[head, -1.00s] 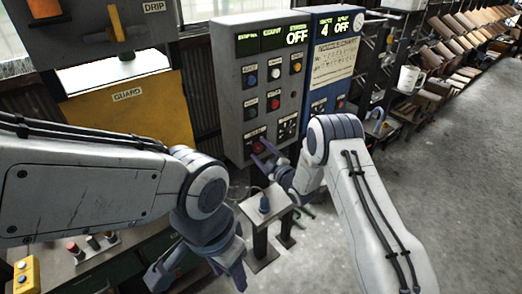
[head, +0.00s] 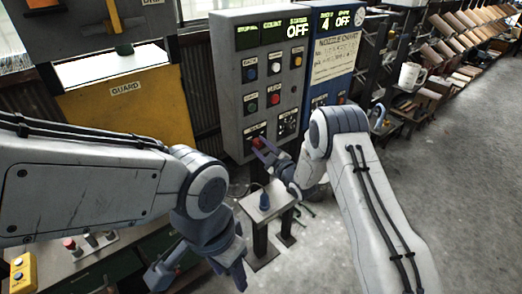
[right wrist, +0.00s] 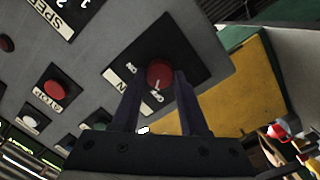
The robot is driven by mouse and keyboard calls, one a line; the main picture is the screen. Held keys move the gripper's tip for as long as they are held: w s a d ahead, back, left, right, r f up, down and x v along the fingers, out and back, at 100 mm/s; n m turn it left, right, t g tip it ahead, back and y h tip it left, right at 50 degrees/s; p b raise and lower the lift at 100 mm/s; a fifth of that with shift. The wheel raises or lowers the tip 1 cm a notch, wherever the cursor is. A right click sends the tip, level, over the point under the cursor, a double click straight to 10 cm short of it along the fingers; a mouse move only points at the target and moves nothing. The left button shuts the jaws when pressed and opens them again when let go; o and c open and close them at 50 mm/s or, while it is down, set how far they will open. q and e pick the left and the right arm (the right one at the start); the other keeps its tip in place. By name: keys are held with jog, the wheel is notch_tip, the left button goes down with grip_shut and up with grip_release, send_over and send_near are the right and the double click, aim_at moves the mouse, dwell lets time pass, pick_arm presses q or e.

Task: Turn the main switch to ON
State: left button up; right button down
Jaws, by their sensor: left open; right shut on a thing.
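The main switch is a red rotary knob (head: 257,142) on a black plate, low on the grey control panel (head: 228,118). In the right wrist view the knob (right wrist: 160,72) carries a white pointer line, and its label is mostly hidden by a finger. My right gripper (head: 262,147) is shut on the knob, with one finger on each side of it; its fingers (right wrist: 158,88) also show in the right wrist view. The panel's status display (head: 298,30) reads OFF. My left gripper (head: 202,272) is open and empty, low in the head view, away from the panel.
Several push buttons (head: 274,68) sit above the knob. A blue panel (head: 335,60) with a nozzle chart stands to the right. A yellow guard (head: 125,105) is at the left. A small stand (head: 268,204) is below the panel. Open floor lies to the right.

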jog(key=m+b, duration=0.2)
jog(key=m, duration=0.1)
jog(key=shift+f+m+b, duration=0.1)
jog(key=shift+m+b, duration=0.2)
jog(key=m+b, duration=0.2)
jog(key=m, duration=0.2)
jog(key=shift+d+g, duration=0.1)
jog(key=shift+g, duration=0.3)
jog(key=m, duration=0.1)
jog(key=m+b, duration=0.1)
jog(key=m, duration=0.1)
jog(key=shift+w+r+m, duration=0.1)
jog(key=shift+r+m, duration=0.1)
jog(key=shift+m, duration=0.1)
jog(key=shift+d+m+g+y, duration=0.1)
jog(key=shift+m+g+y, duration=0.25)
jog(key=shift+m, duration=1.45)
jog(key=shift+c, duration=2.2)
grip_release()
